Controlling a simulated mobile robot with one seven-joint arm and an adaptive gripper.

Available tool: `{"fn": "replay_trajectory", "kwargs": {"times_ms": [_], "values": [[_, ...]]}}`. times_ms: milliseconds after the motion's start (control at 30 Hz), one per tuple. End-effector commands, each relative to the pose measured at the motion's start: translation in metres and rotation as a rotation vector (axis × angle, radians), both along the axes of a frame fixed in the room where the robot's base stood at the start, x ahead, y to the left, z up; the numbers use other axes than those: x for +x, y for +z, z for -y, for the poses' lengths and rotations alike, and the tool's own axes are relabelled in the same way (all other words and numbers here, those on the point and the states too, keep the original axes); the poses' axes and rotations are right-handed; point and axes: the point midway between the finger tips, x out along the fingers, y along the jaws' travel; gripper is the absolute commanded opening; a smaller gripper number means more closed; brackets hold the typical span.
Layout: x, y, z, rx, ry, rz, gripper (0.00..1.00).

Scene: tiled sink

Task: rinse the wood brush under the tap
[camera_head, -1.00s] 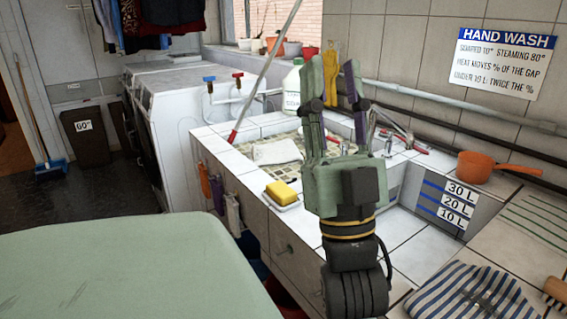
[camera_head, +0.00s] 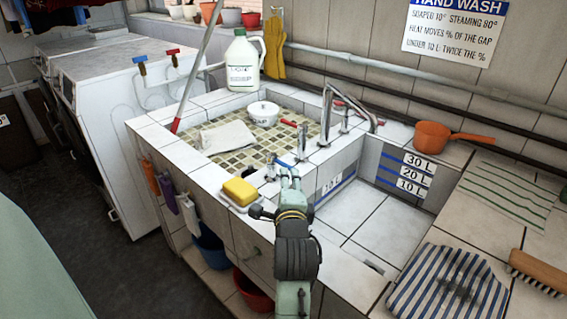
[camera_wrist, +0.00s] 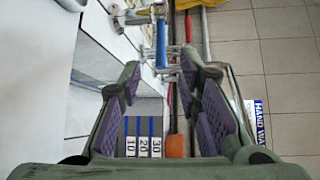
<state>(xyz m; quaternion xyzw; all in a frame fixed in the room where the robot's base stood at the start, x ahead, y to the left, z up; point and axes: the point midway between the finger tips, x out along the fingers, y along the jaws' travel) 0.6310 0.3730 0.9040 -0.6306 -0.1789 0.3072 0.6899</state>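The wood brush (camera_head: 540,268) lies bristles down at the right edge of the head view, beside a striped cloth; nothing holds it. The chrome tap (camera_head: 327,112) stands on the wall between the two basins. A blue lever (camera_head: 286,163) shows in front of the tap; in the wrist view the blue lever (camera_wrist: 161,44) lies ahead, between the fingertips in the picture. My gripper (camera_head: 289,180) is low over the basin divider, pointing at the lever. The wrist view shows my gripper (camera_wrist: 160,68) open and empty, its purple pads apart. Whether it touches the lever is unclear.
A yellow sponge (camera_head: 240,191) lies on the front rim. A white bowl (camera_head: 264,113) and cloth (camera_head: 228,137) are in the mosaic basin. The deep basin with litre marks (camera_head: 405,172) looks empty. A jug (camera_head: 242,63) and an orange pan (camera_head: 432,137) stand behind.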

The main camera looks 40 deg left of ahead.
Motion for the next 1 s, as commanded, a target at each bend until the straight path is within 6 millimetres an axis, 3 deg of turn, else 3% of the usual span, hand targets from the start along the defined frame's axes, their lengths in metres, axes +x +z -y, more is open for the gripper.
{"fn": "replay_trajectory", "kwargs": {"times_ms": [300, 500, 867, 1000], "values": [[0.045, -0.004, -0.04, -0.001, 0.001, 0.001, 0.32], [0.063, -0.009, -0.056, 0.0, 0.002, 0.002, 0.32], [0.068, -0.012, -0.06, 0.001, 0.002, 0.004, 0.32], [0.068, -0.012, -0.06, 0.0, 0.002, 0.004, 0.24]]}}
